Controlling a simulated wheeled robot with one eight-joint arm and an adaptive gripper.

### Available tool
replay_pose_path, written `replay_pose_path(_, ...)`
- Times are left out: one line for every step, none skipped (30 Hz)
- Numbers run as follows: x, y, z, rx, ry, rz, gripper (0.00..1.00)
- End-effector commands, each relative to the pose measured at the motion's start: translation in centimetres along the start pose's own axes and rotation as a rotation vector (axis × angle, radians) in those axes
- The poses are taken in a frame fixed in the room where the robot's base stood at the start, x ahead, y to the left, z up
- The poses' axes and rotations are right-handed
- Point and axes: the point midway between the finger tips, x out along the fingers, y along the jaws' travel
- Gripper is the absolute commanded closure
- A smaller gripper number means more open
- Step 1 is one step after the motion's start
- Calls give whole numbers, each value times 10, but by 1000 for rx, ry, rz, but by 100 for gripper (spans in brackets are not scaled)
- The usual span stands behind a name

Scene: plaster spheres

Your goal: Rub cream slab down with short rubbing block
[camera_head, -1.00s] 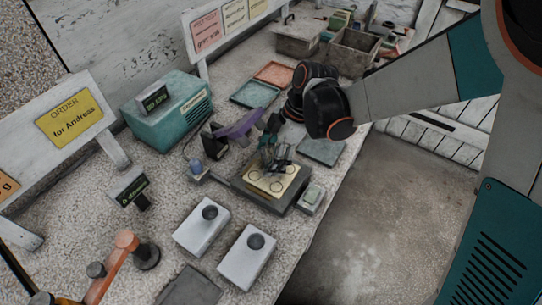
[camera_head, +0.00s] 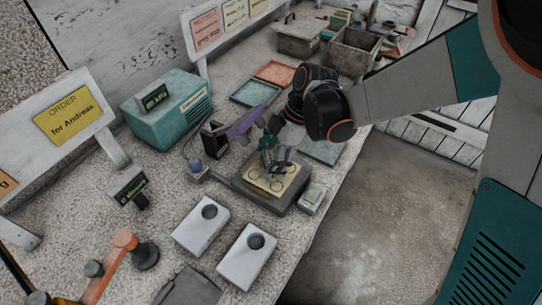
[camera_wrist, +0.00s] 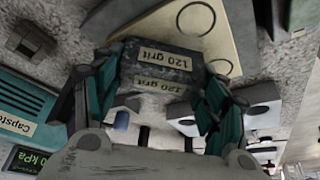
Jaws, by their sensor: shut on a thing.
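The cream slab (camera_head: 259,188), marked with dark circles, lies on a dark grey block-like base (camera_head: 262,201) on the bench. My gripper (camera_head: 275,172) is over the slab and hides part of it. In the wrist view my gripper (camera_wrist: 158,95) is shut on a dark grey rubbing block (camera_wrist: 155,62) labelled "120 grit". The cream slab (camera_wrist: 208,22) shows beyond the block there. I cannot tell whether the block touches the slab. The block is mostly hidden by the fingers in the head view.
A purple piece (camera_head: 240,125) on a dark stand is close behind the slab. Two white boxes (camera_head: 246,258) are in front. A teal machine (camera_head: 170,105) stands at the left. The floor lies beyond the bench's right edge.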

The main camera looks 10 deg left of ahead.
Motion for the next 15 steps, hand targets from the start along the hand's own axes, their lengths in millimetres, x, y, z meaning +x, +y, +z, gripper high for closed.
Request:
replay_pose_path(0,2,0,0,0,0,60)
replay_pose_path(-1,3,0,0,0,0,60)
replay_pose_path(-1,5,0,0,0,0,60)
replay_pose_path(-1,6,0,0,0,0,60)
replay_pose_path(-1,8,-1,0,0,0,60)
replay_pose_path(-1,9,-1,0,0,0,60)
replay_pose_path(-2,10,-1,0,0,0,60)
replay_pose_path(-2,11,-1,0,0,0,60)
replay_pose_path(-1,12,-1,0,0,0,60)
replay_pose_path(-1,12,-1,0,0,0,60)
replay_pose_path(-1,14,0,0,0,0,60)
replay_pose_path(0,15,0,0,0,0,60)
replay_pose_path(0,17,0,0,0,0,60)
replay_pose_path(0,19,0,0,0,0,60)
replay_pose_path(0,20,0,0,0,0,60)
